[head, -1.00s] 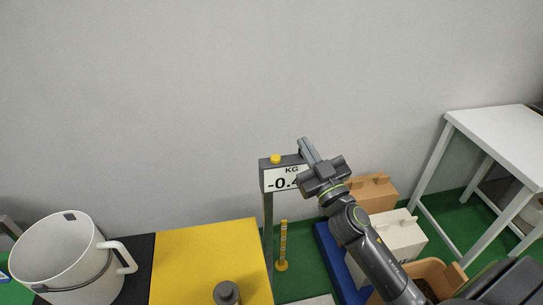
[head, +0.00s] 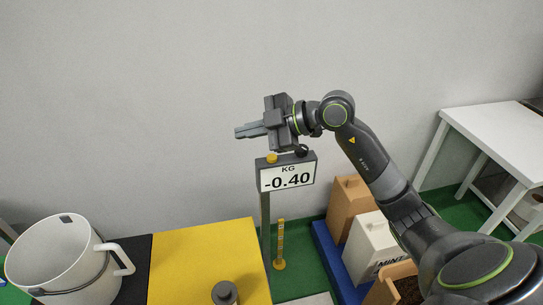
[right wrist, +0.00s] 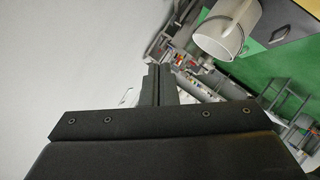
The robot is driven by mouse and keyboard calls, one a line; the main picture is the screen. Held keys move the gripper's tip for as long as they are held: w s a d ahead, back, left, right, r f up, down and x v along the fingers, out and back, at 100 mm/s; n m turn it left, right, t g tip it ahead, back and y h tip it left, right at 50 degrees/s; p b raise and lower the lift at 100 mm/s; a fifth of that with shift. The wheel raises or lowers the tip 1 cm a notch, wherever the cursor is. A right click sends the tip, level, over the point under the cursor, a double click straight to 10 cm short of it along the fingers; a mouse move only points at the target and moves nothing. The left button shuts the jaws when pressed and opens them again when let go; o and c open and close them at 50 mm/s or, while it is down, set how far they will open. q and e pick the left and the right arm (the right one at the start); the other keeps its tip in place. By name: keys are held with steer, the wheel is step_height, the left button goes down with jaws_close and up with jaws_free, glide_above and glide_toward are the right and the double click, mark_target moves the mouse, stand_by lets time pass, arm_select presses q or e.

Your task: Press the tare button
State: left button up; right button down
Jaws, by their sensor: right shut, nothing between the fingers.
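The scale display (head: 287,177) stands on a grey post and reads -0.40 KG. A yellow button (head: 272,158) sits on its top left and a dark round knob (head: 301,151) on its top right; no label shows which is the tare button. My right gripper (head: 237,132) is shut and empty, with its fingers pointing left. In the head view it appears just above the display, apart from the yellow button. Its shut fingers also show in the right wrist view (right wrist: 156,72). My left gripper is not in view.
A white pot (head: 60,262) stands on a black surface at left, beside a yellow surface (head: 200,255) with a dark knobbed weight (head: 225,292). Boxes (head: 372,240) stand on a blue base below my right arm. A white table (head: 500,135) is at right.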

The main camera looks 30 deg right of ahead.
steer(key=w+d+m+h, duration=0.2)
steer(key=d+m+h, duration=0.2)
steer(key=d+h, duration=0.2)
steer(key=shift+d+r, duration=0.4)
steer(key=shift+d, duration=0.75)
steer(key=shift+w+f, duration=0.1)
steer(key=b, duration=0.6)
glide_above(276, 158)
step_height(276, 158, down, 8)
steer(key=shift+r, duration=0.15)
steer(key=shift+f+b, duration=0.4)
steer(key=shift+f, duration=0.1)
steer(key=shift+f, duration=0.1)
steer(key=shift+f, duration=0.3)
